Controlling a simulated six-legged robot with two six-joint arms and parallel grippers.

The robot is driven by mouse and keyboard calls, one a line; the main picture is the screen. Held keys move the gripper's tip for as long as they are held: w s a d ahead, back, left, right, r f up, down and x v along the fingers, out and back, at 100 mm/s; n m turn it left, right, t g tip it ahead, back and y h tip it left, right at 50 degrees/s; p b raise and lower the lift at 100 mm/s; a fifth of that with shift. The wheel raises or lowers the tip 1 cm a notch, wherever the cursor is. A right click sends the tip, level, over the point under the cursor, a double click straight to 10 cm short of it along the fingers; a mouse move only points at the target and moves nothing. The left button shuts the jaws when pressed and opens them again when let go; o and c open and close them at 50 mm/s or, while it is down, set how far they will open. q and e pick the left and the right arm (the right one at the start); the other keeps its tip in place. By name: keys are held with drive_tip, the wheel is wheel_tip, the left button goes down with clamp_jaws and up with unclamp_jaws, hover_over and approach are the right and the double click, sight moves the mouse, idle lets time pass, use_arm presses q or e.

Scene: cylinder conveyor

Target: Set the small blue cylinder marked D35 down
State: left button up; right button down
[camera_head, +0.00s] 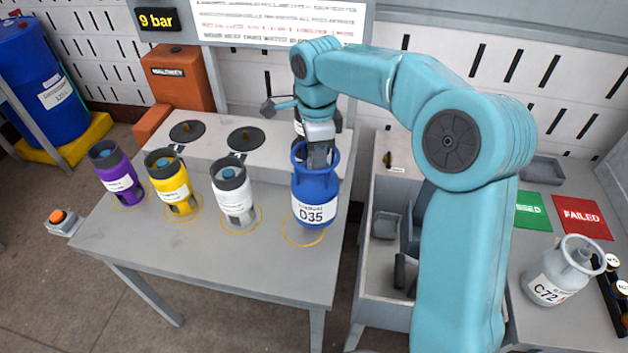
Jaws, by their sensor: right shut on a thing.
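The small blue cylinder marked D35 (316,190) is upright near the right end of the grey table (255,268). My right gripper (318,160) points down into its collar and is shut on it. The cylinder's base is just above and to the right of a yellow ring (303,231) drawn on the table; I cannot tell whether it touches the tabletop. My left gripper is not in view.
Purple (118,178), yellow (171,184) and white (232,195) cylinders stand in a row to the left. A grey C72 cylinder (560,275) stands at right near the red FAILED mat (582,216). The table front is clear.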

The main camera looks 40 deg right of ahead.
sight(316, 179)
wheel_tip(316, 179, down, 3)
drive_tip(key=shift+d, duration=0.1)
wheel_tip(316, 179, down, 4)
drive_tip(key=shift+w+f, duration=0.1)
drive_tip(key=shift+w, duration=0.05)
drive_tip(key=shift+f, duration=0.15)
drive_tip(key=c, duration=0.8)
unclamp_jaws()
wheel_tip(316, 179, up, 12)
drive_tip(key=shift+r, duration=0.2)
